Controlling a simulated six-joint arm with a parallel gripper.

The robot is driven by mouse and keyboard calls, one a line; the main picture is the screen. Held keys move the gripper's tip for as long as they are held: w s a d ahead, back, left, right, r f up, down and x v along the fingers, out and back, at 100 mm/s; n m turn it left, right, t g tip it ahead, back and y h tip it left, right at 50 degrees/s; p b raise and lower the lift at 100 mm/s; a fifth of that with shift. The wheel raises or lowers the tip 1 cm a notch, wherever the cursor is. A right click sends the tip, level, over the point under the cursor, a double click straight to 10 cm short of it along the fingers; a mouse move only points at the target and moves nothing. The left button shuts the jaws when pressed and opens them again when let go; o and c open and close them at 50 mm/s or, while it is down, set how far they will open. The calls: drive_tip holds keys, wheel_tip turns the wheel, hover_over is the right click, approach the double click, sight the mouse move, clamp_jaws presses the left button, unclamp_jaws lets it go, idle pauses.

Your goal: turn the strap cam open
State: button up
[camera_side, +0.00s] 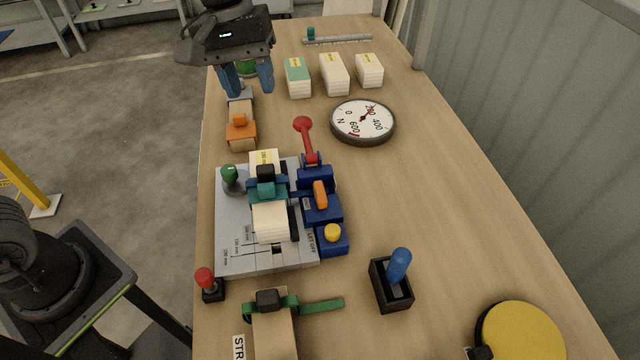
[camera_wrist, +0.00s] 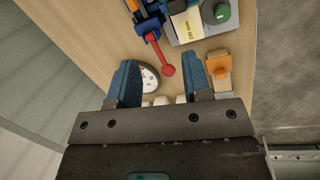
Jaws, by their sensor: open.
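A brown block (camera_side: 272,335) stands at the near left edge of the table in the side view, beside a partly cut-off label starting "STR". A green strap (camera_side: 318,306) crosses it, with a dark cam buckle (camera_side: 268,299) on top. I cannot tell from its shape whether the cam is open or closed. My gripper (camera_side: 248,88) is at the far left end of the table, well away from the strap block, with its blue fingers apart and nothing between them. In the wrist view my gripper (camera_wrist: 162,68) is also open; the strap cam does not show there.
A grey fixture plate (camera_side: 232,245) with blue clamps and a raised red lever (camera_side: 306,138) lies between my gripper and the strap block. An orange-topped block (camera_side: 241,131) stands close to my gripper.

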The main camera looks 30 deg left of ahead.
sight(320, 190)
drive_tip(key=w+d+f+n+g, duration=0.3)
drive_tip(key=w+d+f, duration=0.4)
drive_tip(key=f, duration=0.1)
drive_tip(key=shift+h, duration=0.4)
drive_tip(key=x, duration=1.3)
drive_tip(key=shift+s, duration=0.4)
drive_tip(key=shift+c, duration=0.3)
clamp_jaws()
